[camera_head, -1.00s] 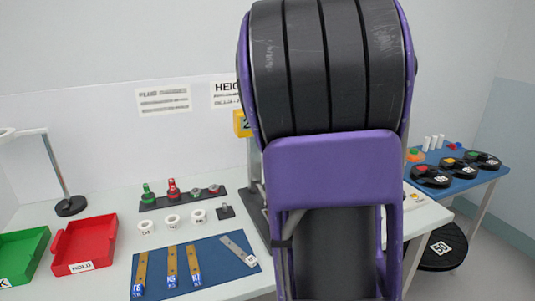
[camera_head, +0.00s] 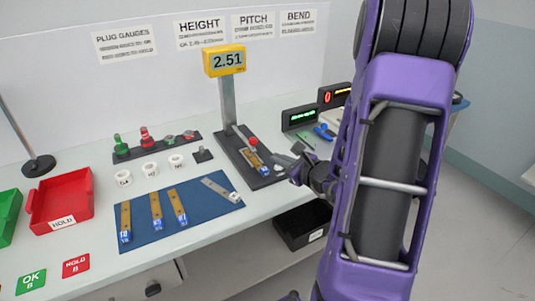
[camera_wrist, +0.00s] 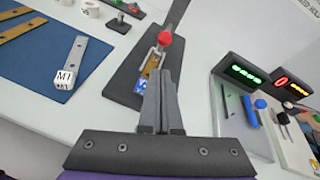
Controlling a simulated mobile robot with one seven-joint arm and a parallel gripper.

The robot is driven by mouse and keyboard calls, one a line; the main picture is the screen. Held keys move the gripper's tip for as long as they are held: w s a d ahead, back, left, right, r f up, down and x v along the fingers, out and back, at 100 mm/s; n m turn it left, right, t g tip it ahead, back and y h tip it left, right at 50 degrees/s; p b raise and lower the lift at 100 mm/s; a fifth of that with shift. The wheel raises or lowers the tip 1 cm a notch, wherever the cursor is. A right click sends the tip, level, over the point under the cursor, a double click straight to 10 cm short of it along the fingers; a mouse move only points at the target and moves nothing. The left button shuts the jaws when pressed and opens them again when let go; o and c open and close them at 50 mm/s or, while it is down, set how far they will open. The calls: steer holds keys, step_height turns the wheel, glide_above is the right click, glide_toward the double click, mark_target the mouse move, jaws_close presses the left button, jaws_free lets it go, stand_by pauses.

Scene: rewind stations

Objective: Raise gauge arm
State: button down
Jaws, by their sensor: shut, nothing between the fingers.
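The height gauge (camera_head: 227,100) stands on a dark base at the back of the bench, with a yellow display (camera_head: 224,60) reading 2.51. Its red knob (camera_head: 253,141) sits low near the base and also shows in the wrist view (camera_wrist: 164,38). A brass strip with a blue tag (camera_head: 257,160) lies on the base just below the knob; the tag shows in the wrist view (camera_wrist: 142,84). My gripper (camera_head: 288,163) is shut and empty, at the front right of the base. In the wrist view its fingertips (camera_wrist: 158,75) point toward the knob, apart from it.
A blue mat (camera_head: 140,231) with several strips lies left of the gauge. White rings (camera_head: 150,169) and a rack of plug gauges (camera_head: 160,145) stand behind it. Two dark readouts (camera_head: 299,117) and blue tools (camera_head: 325,132) stand right of the gauge. A red tray (camera_head: 62,201) is at left.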

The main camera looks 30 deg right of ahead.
steer(key=shift+s+d+m+t, duration=0.1)
steer(key=shift+s+m+t, duration=0.2)
steer(key=shift+m, duration=0.1)
steer(key=shift+w+f, duration=0.1)
steer(key=x, duration=1)
steer(key=shift+d+b, duration=0.15)
steer(key=shift+b, duration=0.25)
